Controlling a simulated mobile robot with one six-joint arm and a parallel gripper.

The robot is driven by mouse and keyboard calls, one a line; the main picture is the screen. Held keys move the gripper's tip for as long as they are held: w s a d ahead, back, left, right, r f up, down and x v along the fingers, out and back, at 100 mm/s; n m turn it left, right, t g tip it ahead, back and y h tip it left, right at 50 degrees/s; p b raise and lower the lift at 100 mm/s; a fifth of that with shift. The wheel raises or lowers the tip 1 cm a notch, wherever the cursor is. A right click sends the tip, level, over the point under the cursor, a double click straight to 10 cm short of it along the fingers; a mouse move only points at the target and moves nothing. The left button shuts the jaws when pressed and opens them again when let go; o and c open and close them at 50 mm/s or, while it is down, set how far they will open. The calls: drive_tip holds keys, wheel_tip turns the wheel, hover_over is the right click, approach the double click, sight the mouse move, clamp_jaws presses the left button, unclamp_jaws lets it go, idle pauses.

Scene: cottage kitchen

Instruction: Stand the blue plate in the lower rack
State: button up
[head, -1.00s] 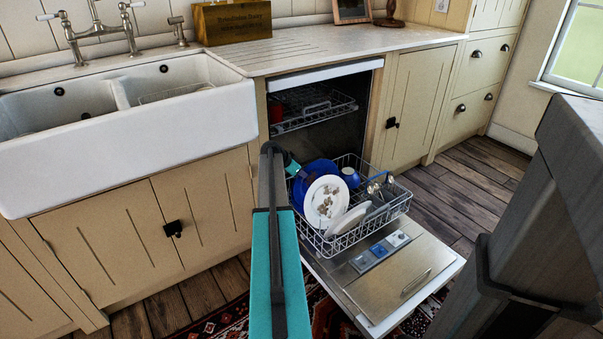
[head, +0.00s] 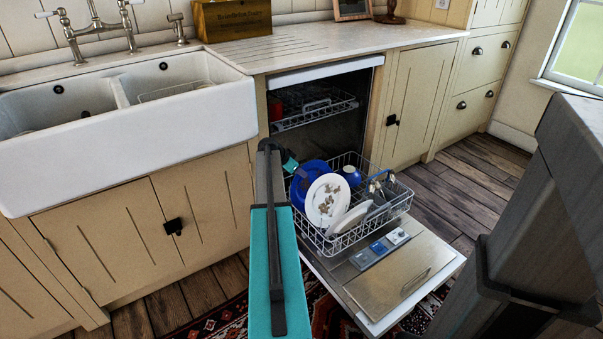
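The blue plate (head: 314,169) is in the lower rack (head: 400,206) of the open dishwasher, at its left back, partly behind a white plate with a brown pattern (head: 326,200). It looks tilted on edge. How its lower edge sits is hidden. My gripper (head: 297,170) is at the blue plate's left edge, touching or very close to it. The fingers are small and partly hidden by my arm, so I cannot tell whether they grip the plate.
Another white plate (head: 350,218), a blue cup or bowl (head: 351,175) and a cutlery basket (head: 380,190) fill the lower rack. The upper rack (head: 318,107) is above, inside. The open door (head: 405,280) lies below. The sink (head: 190,130) is left.

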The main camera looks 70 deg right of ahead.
drive_tip(key=p+v, duration=0.1)
drive_tip(key=v, duration=0.8)
drive_tip(key=shift+a, duration=0.2)
drive_tip(key=shift+a+r+p, duration=0.1)
drive_tip(key=shift+p, duration=0.2)
idle(0.5)
drive_tip(key=w+a+f+n+t+y+p, duration=0.1)
drive_tip(key=w+a+f+n+p, duration=0.3)
drive_tip(key=a, duration=0.6)
drive_tip(key=w+a+f+n+y+p, duration=0.15)
drive_tip(key=w+a+f, duration=0.4)
drive_tip(key=a, duration=0.55)
drive_tip(key=w+a+f+n+y+p, duration=0.1)
drive_tip(key=a+f+n+p, duration=0.2)
drive_tip(key=a, duration=0.7)
drive_tip(key=w+a+f+n+y+p, duration=0.1)
drive_tip(key=a+f+n+p, duration=0.15)
drive_tip(key=a, duration=0.75)
drive_tip(key=s+a+f+n+g+y+p, duration=0.1)
drive_tip(key=s+a+n+p, duration=0.25)
drive_tip(key=a, duration=0.75)
drive_tip(key=s+a+f+n+y+p, duration=0.1)
drive_tip(key=s+a+n+p, duration=0.2)
drive_tip(key=a, duration=0.7)
drive_tip(key=s+a+r+n+g+p, duration=0.2)
drive_tip(key=s+a+n+p, duration=0.2)
drive_tip(key=s+a, duration=1.1)
drive_tip(key=shift+s+a+n+g+y, duration=0.3)
drive_tip(key=shift+s+n+y, duration=0.2)
drive_tip(key=shift+n, duration=0.75)
